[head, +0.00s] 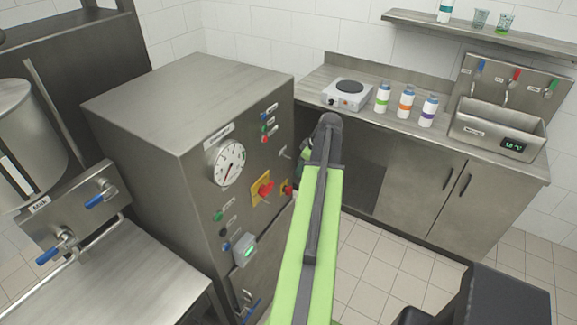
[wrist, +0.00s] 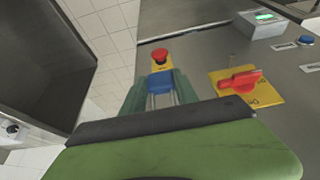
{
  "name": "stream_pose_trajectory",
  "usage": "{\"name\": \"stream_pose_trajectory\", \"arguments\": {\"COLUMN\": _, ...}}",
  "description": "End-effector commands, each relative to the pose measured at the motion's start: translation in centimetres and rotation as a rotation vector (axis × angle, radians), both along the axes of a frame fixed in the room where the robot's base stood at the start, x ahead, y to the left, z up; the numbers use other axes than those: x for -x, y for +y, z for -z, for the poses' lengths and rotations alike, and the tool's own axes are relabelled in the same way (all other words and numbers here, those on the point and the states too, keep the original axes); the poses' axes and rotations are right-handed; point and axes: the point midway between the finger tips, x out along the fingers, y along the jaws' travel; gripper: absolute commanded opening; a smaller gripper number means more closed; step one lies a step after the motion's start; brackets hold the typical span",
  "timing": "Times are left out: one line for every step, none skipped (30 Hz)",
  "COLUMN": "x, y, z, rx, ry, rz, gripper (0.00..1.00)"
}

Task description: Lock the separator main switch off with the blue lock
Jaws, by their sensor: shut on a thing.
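The separator main switch, a red rotary handle on a yellow plate, is on the steel cabinet's front in the head view (head: 262,188) and right of my gripper in the wrist view (wrist: 240,82). My gripper (wrist: 159,88) is shut on the blue lock (wrist: 159,80), whose blue body and pale metal bars show between the green fingers. The lock is apart from the switch, to its left in the wrist view. In the head view my arm hides the lock and most of the gripper.
A red mushroom button (wrist: 160,55) appears just beyond the lock. A grey box with a green display (head: 243,249) sits lower on the steel cabinet (head: 185,110). A counter with a hot plate (head: 346,93), bottles and a sink (head: 497,128) stands behind at right. Tiled floor lies between.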

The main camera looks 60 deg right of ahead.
Motion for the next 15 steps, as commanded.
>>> {"name": "stream_pose_trajectory", "arguments": {"x": -0.6, "y": -0.1, "z": 0.0, "rx": 0.000, "ry": 0.000, "rz": 0.000, "gripper": 0.00}}
{"name": "stream_pose_trajectory", "arguments": {"x": -0.8, "y": -0.1, "z": 0.0, "rx": 0.000, "ry": 0.000, "rz": 0.001, "gripper": 0.00}}
{"name": "stream_pose_trajectory", "arguments": {"x": -0.9, "y": -0.1, "z": 0.0, "rx": 0.000, "ry": 0.000, "rz": 0.001, "gripper": 0.00}}
{"name": "stream_pose_trajectory", "arguments": {"x": -1.0, "y": -0.1, "z": 0.0, "rx": 0.000, "ry": 0.000, "rz": 0.001, "gripper": 0.00}}
{"name": "stream_pose_trajectory", "arguments": {"x": -1.0, "y": 0.0, "z": 0.0, "rx": -0.001, "ry": 0.000, "rz": 0.002, "gripper": 0.00}}
{"name": "stream_pose_trajectory", "arguments": {"x": -1.0, "y": 0.0, "z": 0.0, "rx": -0.001, "ry": 0.000, "rz": 0.002, "gripper": 0.00}}
{"name": "stream_pose_trajectory", "arguments": {"x": -1.2, "y": 0.0, "z": 0.0, "rx": 0.000, "ry": 0.000, "rz": 0.001, "gripper": 0.00}}
{"name": "stream_pose_trajectory", "arguments": {"x": -1.4, "y": 0.0, "z": 0.0, "rx": 0.000, "ry": 0.000, "rz": 0.000, "gripper": 0.00}}
{"name": "stream_pose_trajectory", "arguments": {"x": -1.9, "y": -0.1, "z": 0.0, "rx": -0.001, "ry": 0.000, "rz": -0.001, "gripper": 0.00}}
{"name": "stream_pose_trajectory", "arguments": {"x": -2.4, "y": -0.1, "z": 0.0, "rx": -0.001, "ry": 0.000, "rz": -0.001, "gripper": 0.00}}
{"name": "stream_pose_trajectory", "arguments": {"x": -3.0, "y": -0.1, "z": 0.0, "rx": -0.001, "ry": 0.000, "rz": -0.001, "gripper": 0.00}}
{"name": "stream_pose_trajectory", "arguments": {"x": -3.8, "y": -0.2, "z": 0.0, "rx": -0.001, "ry": 0.000, "rz": -0.001, "gripper": 0.00}}
{"name": "stream_pose_trajectory", "arguments": {"x": -4.4, "y": -0.1, "z": 0.0, "rx": 0.000, "ry": 0.000, "rz": -0.002, "gripper": 0.00}}
{"name": "stream_pose_trajectory", "arguments": {"x": -4.8, "y": -0.1, "z": 1.0, "rx": -0.001, "ry": 0.000, "rz": -0.001, "gripper": 0.00}}
{"name": "stream_pose_trajectory", "arguments": {"x": -5.2, "y": -0.1, "z": 1.4, "rx": 0.000, "ry": 0.000, "rz": 0.000, "gripper": 0.00}}
